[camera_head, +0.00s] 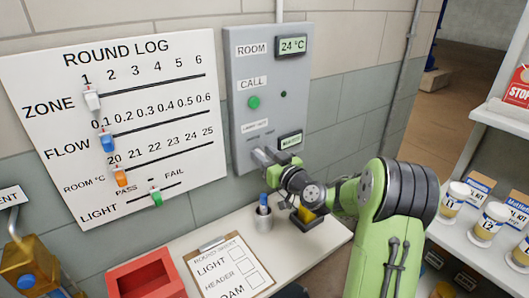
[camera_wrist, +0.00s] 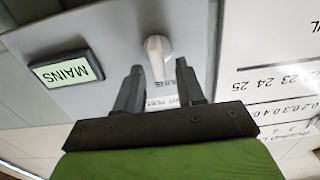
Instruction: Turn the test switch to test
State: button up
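The test switch is a pale lever knob (camera_wrist: 156,52) on the grey wall panel (camera_head: 240,80). In the wrist view it lies between the tips of my gripper (camera_wrist: 160,72). The two dark fingers stand apart with a gap on each side of the knob, so they do not appear closed on it. The small display (camera_wrist: 67,71) beside the switch reads MAINS; it also shows in the head view (camera_head: 290,140). In the head view my gripper (camera_head: 263,156) is at the panel's lower part and largely hides the switch. The printed markings around it are partly covered.
The panel also has a green call button (camera_head: 254,102) and a 24 °C display (camera_head: 292,46). A round log board (camera_head: 150,130) hangs at left. A shelf with jars (camera_head: 455,195) stands at right.

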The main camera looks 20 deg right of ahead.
jog(key=shift+c, duration=0.4)
grip_shut()
jog(key=shift+m, duration=0.3)
jog(key=m, duration=0.2)
jog(key=d+m, duration=0.1)
jog(key=m, duration=0.2)
jog(key=shift+w+f+m+b, duration=0.15)
jog(key=shift+m+b, duration=0.15)
jog(key=shift+b, duration=0.1)
jog(key=m, duration=0.3)
jog(key=m+p, duration=0.1)
jog(key=m, duration=0.1)
jog(key=shift+d+f+m, duration=0.25)
jog(key=shift+m, duration=0.05)
jog(key=shift+f, duration=0.1)
jog(key=shift+o, duration=0.4)
grip_release()
